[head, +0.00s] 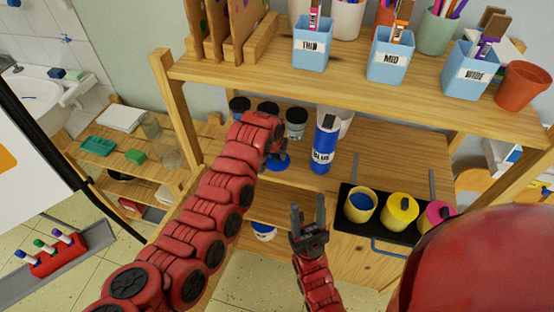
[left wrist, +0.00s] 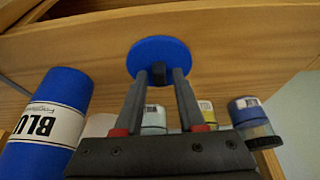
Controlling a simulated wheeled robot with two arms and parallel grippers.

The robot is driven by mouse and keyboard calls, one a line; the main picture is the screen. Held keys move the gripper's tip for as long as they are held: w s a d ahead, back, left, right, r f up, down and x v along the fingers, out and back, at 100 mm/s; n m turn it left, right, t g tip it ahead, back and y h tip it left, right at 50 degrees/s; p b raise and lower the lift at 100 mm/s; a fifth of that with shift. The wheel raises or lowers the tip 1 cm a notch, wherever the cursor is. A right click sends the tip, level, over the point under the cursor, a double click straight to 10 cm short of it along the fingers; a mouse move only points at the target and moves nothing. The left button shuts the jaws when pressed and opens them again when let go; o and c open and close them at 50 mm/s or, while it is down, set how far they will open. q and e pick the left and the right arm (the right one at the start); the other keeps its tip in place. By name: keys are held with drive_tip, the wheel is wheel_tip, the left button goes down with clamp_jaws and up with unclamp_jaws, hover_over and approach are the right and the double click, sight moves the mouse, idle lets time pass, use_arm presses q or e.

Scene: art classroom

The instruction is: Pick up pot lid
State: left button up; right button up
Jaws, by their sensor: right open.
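The blue pot lid (head: 279,165) is a round disc with a dark knob. It is at the left of the wooden work shelf, partly hidden under my left gripper (head: 276,150). In the left wrist view the lid (left wrist: 151,50) is straight ahead, with its knob between the fingertips of my left gripper (left wrist: 160,75). Whether the fingers touch the knob is not clear. My right gripper (head: 307,212) is open and empty, pointing up in front of the shelf. An uncovered pot with blue paint (head: 360,206) stands on the black tray (head: 385,234).
The blue bottle (head: 323,150) stands right of the lid, close to my left gripper; several small jars (head: 296,122) stand behind. A yellow-lidded pot (head: 402,209) and a pink-lidded pot (head: 437,215) share the tray. The upper shelf (head: 300,82) overhangs with cups. Bare board lies right of the bottle.

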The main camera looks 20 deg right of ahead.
use_arm(q)
clamp_jaws()
drive_tip(key=shift+r, duration=0.1)
